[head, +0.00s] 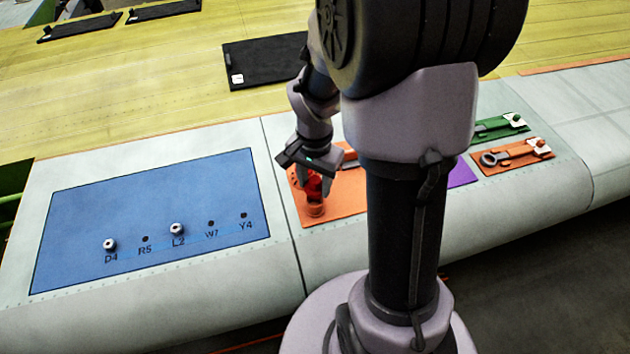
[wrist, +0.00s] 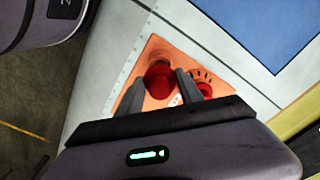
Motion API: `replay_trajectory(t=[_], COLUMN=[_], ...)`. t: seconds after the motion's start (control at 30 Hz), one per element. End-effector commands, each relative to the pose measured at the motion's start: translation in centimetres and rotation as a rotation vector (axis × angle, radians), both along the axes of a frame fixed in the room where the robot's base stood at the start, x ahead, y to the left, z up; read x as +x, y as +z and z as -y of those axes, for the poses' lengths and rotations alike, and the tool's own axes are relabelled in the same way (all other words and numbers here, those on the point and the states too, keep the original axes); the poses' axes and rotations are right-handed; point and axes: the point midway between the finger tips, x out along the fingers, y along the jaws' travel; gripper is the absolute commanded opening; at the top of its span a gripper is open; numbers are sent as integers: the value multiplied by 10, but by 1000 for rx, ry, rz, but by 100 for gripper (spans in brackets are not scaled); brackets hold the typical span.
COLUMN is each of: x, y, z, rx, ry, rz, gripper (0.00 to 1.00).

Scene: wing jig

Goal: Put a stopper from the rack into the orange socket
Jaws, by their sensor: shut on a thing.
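My gripper (head: 315,181) points down over the orange mat, with its fingers shut on a red stopper (head: 312,194). The orange socket (head: 315,210) is a short round cylinder on the mat near its front edge. The stopper is right above it and looks lined up with it; I cannot tell if it is seated. In the wrist view the red stopper (wrist: 160,78) sits between both fingers (wrist: 160,88). Another red round piece (wrist: 205,89) shows by the right finger. The rack cannot be made out clearly; my arm hides part of the mat.
A blue panel (head: 90,210) with labelled holes and two white knobs (head: 110,244) (head: 177,229) lies left. Right of my arm are a purple mat (head: 461,172), an orange tray (head: 515,156) and a green tray (head: 498,127). A black mat (head: 262,62) lies behind.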

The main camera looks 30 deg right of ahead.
Motion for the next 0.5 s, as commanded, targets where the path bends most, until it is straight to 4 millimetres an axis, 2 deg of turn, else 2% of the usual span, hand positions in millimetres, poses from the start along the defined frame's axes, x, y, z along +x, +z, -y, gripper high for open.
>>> replay_trajectory(t=[0.5], x=[-1], y=[-8], z=[-1], rx=[0], ry=[0], rz=[0], gripper=[4])
